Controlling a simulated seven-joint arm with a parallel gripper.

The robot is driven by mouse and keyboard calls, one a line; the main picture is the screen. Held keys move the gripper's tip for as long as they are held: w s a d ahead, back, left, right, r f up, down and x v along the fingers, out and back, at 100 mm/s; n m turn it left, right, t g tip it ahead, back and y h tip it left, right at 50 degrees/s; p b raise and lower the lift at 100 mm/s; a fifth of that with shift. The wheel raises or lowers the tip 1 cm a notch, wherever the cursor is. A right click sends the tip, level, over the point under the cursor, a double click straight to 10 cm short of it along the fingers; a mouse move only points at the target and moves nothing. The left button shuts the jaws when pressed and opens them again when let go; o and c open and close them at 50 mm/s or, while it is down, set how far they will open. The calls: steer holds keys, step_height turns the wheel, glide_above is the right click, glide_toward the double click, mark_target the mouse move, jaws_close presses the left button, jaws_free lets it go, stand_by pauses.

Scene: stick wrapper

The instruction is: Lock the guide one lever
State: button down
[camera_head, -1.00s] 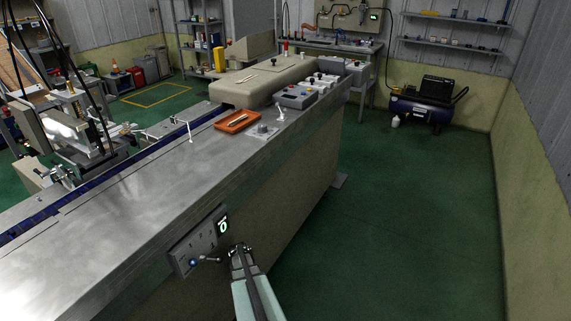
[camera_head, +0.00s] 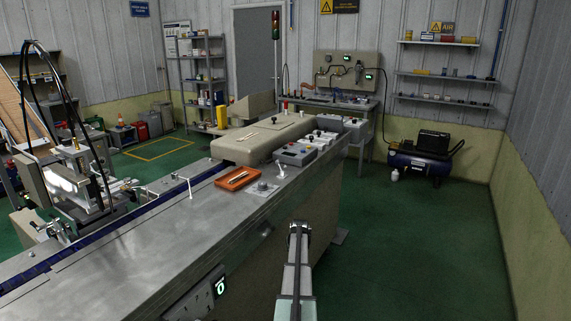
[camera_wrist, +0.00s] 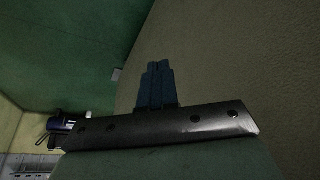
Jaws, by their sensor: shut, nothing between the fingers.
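My gripper (camera_head: 299,229) is shut and empty beside the front side of the long machine, to the right of its metal top (camera_head: 150,252). In the wrist view its closed dark fingers (camera_wrist: 157,84) are near the beige machine side, with nothing between them. A thin white bent lever (camera_head: 190,188) stands by the blue conveyor track (camera_head: 118,231). A second small white lever (camera_head: 281,170) stands near the grey button box. No label shows which one is guide one, and neither is touched by my gripper.
An orange tray (camera_head: 237,179) and a round knob (camera_head: 262,186) sit on the machine top. A grey button box (camera_head: 296,154) and beige cover (camera_head: 262,139) stand farther back. Green floor (camera_head: 420,250) is clear at right.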

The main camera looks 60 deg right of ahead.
steer(key=s+d+r+m+t, duration=0.1)
steer(key=d+r, duration=0.6)
steer(key=r, duration=0.3)
steer(key=d+r+m+t+h, duration=0.1)
steer(key=d+r, duration=0.5)
steer(key=r, duration=0.4)
steer(key=s+d+r+m+t, duration=0.1)
steer(key=d+r, duration=0.6)
steer(key=r, duration=0.4)
steer(key=w+a+r+y, duration=0.2)
steer(key=w+a+r, duration=0.2)
steer(key=w+r, duration=0.4)
step_height(320, 180, up, 5)
steer(key=shift+r+t+y, duration=0.2)
steer(key=shift+t+y, duration=0.1)
steer(key=shift+t, duration=0.1)
steer(key=shift+w, duration=0.1)
